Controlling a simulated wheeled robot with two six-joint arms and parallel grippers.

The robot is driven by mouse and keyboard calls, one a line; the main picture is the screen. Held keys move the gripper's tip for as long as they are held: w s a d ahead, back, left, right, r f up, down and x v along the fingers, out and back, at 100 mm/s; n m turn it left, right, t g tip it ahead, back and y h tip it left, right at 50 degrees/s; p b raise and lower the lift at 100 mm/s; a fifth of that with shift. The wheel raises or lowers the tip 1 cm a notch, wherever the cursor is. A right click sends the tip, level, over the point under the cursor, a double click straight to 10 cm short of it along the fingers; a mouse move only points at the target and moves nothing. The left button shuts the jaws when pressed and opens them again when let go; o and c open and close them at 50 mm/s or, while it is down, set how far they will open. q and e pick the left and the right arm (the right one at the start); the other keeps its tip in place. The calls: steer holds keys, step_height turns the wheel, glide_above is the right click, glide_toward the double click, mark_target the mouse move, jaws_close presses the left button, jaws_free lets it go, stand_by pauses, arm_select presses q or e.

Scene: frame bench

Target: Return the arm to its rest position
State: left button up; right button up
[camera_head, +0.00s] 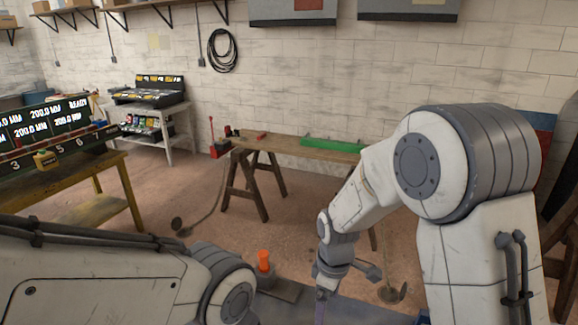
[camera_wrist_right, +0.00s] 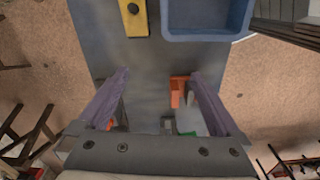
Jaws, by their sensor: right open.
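My right arm comes in from the right in the head view. Its gripper (camera_head: 321,290) hangs low over the grey bench top, partly cut off by the bottom edge. In the right wrist view the two purple fingers of this gripper (camera_wrist_right: 158,78) stand wide apart, with nothing held between them. My left arm crosses the lower left of the head view, and its gripper does not show.
Beneath the right gripper, the grey bench (camera_wrist_right: 146,65) bears a blue tray (camera_wrist_right: 207,36), a yellow block (camera_wrist_right: 134,18) and an orange piece (camera_wrist_right: 179,92). An orange upright part (camera_head: 264,259) shows near my left arm. A trestle table (camera_head: 290,146) stands farther back.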

steer(key=s+a+r+m+b, duration=0.1)
steer(key=s+a+r+m, duration=0.1)
steer(key=s, duration=0.8)
steer(key=s+a+r+m+b, duration=0.2)
steer(key=s+r, duration=0.2)
steer(key=s, duration=0.7)
steer(key=shift+s+a+r+m+y, duration=0.25)
steer(key=shift+a+r+m+y, duration=0.05)
steer(key=shift+r+m+y, duration=0.1)
